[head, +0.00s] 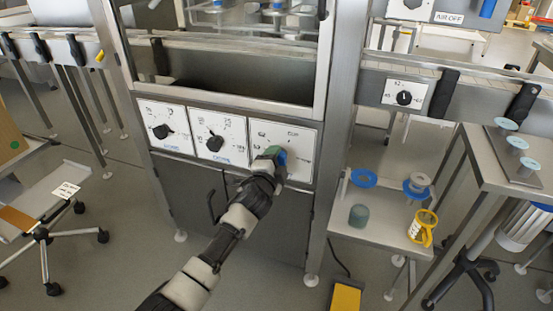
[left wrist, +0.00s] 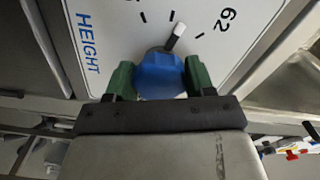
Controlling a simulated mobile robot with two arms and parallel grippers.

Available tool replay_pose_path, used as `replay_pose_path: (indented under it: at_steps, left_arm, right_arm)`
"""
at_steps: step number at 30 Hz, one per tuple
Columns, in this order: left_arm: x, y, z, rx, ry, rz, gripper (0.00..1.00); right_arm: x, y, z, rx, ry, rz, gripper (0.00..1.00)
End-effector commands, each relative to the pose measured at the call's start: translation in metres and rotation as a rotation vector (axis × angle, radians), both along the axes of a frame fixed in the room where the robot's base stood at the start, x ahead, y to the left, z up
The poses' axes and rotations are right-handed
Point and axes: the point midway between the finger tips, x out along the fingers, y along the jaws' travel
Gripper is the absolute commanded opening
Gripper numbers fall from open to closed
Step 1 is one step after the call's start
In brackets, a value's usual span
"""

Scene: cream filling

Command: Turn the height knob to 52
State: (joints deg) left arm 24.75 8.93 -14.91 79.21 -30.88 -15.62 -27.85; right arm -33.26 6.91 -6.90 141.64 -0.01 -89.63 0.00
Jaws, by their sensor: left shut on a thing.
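The height knob (left wrist: 160,76) is blue with a white pointer (left wrist: 178,32), on a white panel labelled HEIGHT (left wrist: 88,42). In the left wrist view the pointer is close to a tick mark, a little to the left of the number 62 (left wrist: 228,20). Number 52 cannot be made out. My left gripper (left wrist: 157,80) has its green fingers on either side of the knob, shut on it. In the head view my left gripper (head: 275,155) is at the rightmost of three dial panels (head: 302,143) and hides the knob. My right gripper is not in view.
Two other panels with black knobs (head: 161,131) (head: 214,143) are to the left on the same machine. Another dial (head: 404,98) is on the conveyor at right. A low shelf holds a yellow-and-white cup (head: 422,226) and blue rings (head: 363,178). A yellow pedal (head: 345,297) is on the floor.

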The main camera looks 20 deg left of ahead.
Motion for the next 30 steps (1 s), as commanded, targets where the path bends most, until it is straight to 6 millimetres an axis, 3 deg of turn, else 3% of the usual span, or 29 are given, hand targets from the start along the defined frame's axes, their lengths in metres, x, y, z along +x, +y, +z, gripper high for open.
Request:
replay_pose_path:
  at_steps: [9,29,30]
  left_arm:
    - [0.0,0.0,-0.001,-0.162,0.009,0.002,0.3]
    - [0.0,0.0,-0.002,-0.211,0.011,0.001,0.3]
    - [0.0,0.0,-0.002,-0.211,0.011,0.001,0.6]
  right_arm:
    - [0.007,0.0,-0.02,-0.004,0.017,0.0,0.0]
    - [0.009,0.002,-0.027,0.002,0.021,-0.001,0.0]
    - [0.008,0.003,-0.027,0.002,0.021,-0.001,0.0]
